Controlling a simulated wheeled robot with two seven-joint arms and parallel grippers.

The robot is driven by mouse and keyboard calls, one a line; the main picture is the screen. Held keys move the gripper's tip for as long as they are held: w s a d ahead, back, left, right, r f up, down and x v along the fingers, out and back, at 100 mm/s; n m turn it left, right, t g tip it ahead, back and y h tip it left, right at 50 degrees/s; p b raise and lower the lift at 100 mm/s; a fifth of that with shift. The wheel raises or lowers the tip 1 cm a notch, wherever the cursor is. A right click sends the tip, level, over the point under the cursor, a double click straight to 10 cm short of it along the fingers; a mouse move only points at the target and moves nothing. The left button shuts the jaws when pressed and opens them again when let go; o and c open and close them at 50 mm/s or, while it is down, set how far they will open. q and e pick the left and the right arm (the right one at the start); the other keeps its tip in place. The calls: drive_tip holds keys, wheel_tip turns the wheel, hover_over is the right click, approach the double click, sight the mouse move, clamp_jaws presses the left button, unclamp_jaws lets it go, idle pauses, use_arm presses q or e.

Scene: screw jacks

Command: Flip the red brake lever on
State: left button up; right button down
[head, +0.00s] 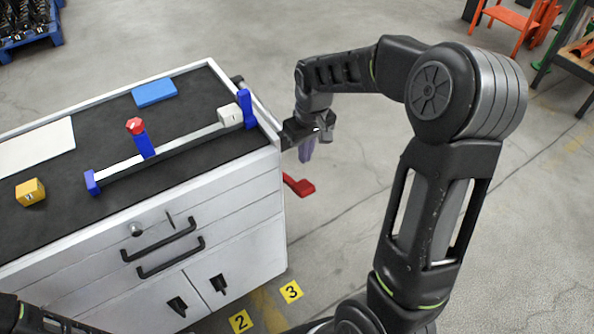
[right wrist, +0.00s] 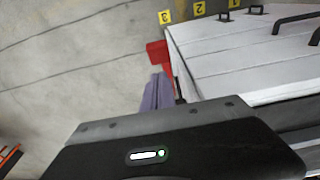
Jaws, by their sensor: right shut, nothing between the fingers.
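The red brake lever (head: 300,186) sticks out from the right side of the white cabinet, below its top edge. Its broad red end also shows in the right wrist view (right wrist: 156,52), beside the cabinet wall. My right gripper (head: 306,152) points downward beside the cabinet's right side, above the lever in the head view. Its purple-grey fingers (right wrist: 157,92) are shut with nothing between them. In the right wrist view the fingertips appear close to the lever and cover part of it; I cannot tell whether they touch. My left gripper is out of view.
The cabinet's black top (head: 75,193) carries a blue-ended rail (head: 110,178) with a red-knobbed post (head: 135,126) and white block (head: 229,113), a yellow block (head: 30,192) and a blue block (head: 154,93).

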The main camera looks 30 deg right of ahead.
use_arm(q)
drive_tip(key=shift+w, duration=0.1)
use_arm(e)
drive_tip(key=shift+a, duration=0.1)
drive_tip(key=shift+f, duration=0.2)
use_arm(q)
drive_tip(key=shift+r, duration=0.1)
use_arm(e)
drive_tip(key=f, duration=0.3)
drive_tip(key=w+f, duration=0.1)
drive_tip(key=f, duration=0.5)
drive_tip(key=shift+w+f, duration=0.15)
drive_tip(key=shift+f, duration=0.2)
